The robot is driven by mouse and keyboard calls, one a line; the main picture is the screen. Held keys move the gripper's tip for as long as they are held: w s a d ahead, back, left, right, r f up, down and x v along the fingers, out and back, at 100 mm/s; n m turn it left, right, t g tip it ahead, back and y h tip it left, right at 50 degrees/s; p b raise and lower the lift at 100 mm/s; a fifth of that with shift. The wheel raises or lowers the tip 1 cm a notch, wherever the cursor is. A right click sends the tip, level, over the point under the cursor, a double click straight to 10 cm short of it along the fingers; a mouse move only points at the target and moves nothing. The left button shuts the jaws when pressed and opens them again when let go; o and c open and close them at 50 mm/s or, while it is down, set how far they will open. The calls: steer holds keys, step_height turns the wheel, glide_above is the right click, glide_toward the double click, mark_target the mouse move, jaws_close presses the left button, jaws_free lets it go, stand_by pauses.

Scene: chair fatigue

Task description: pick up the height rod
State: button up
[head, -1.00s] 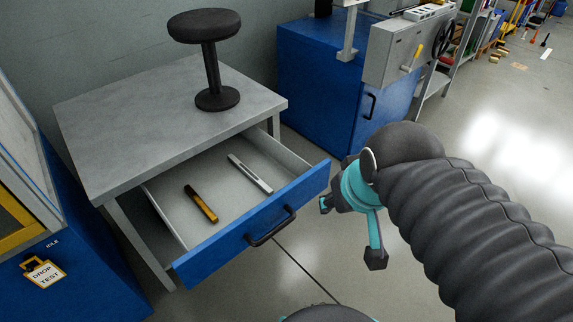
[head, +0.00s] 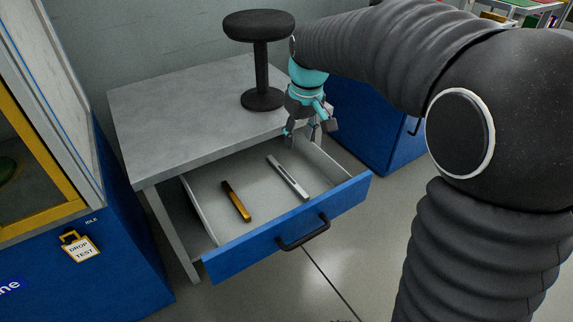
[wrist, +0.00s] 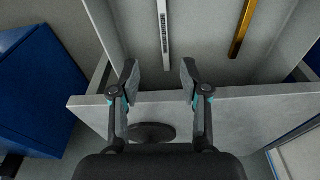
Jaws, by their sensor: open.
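The open drawer (head: 232,228) holds two slim bars lying flat. The silver bar (head: 287,177) has dark marks along it and looks like the height rod; it also shows in the wrist view (wrist: 164,35). The gold-brown bar (head: 236,201) lies to its left in the head view, and at upper right in the wrist view (wrist: 243,28). My gripper (head: 310,132) is open and empty, above the table's front edge and the back of the drawer. In the wrist view my gripper (wrist: 160,76) has its fingers apart, with the silver bar's near end just beyond the gap.
The grey table (head: 165,125) overhangs the drawer's back. A black stool-like stand (head: 261,75) stands on it close to my arm. A blue cabinet (head: 362,135) is at the right, and a blue drop-test unit (head: 110,235) at the left.

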mark_target(286, 175)
steer(key=shift+n, duration=0.3)
steer(key=w+a+f, duration=0.1)
steer(key=f, duration=0.4)
steer(key=w+a+f+b, duration=0.1)
steer(key=f, duration=0.4)
steer(key=w+a+f, duration=0.1)
steer(key=f, duration=0.4)
steer(key=shift+w+f+b, duration=0.3)
steer(key=shift+w+f, duration=0.05)
jaws_close()
